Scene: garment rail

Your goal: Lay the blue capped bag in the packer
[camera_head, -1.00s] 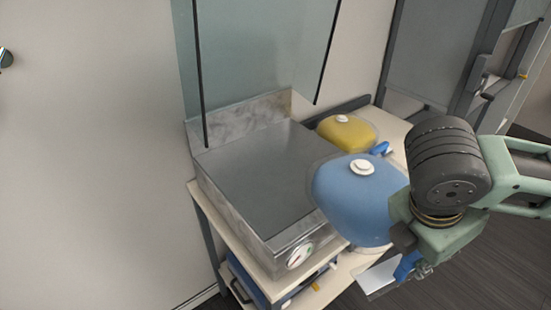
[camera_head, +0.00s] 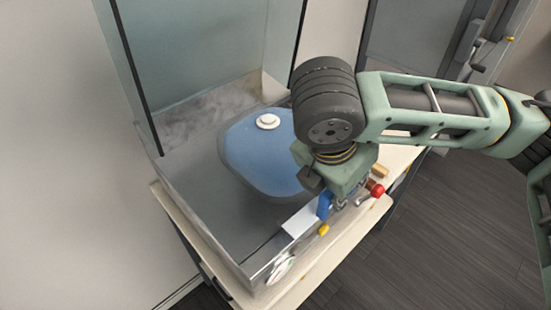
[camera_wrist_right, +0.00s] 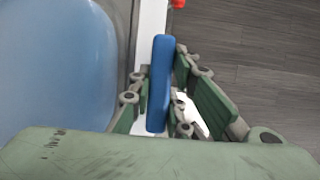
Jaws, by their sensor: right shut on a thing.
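The blue capped bag (camera_head: 262,152) has a white cap on its upper face and is over the grey metal tray of the packer (camera_head: 195,210). I cannot tell whether it touches the tray floor. The bag (camera_wrist_right: 55,65) also fills the left of the right wrist view. My arm hides the bag's right edge. My left gripper is not in view.
The packer stands on a pale wooden cart top (camera_head: 325,255). A clear lid panel (camera_head: 205,50) rises behind it. A red knob (camera_head: 377,190) and a yellow piece (camera_head: 323,230) are near the gripper. Dark floor lies to the right.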

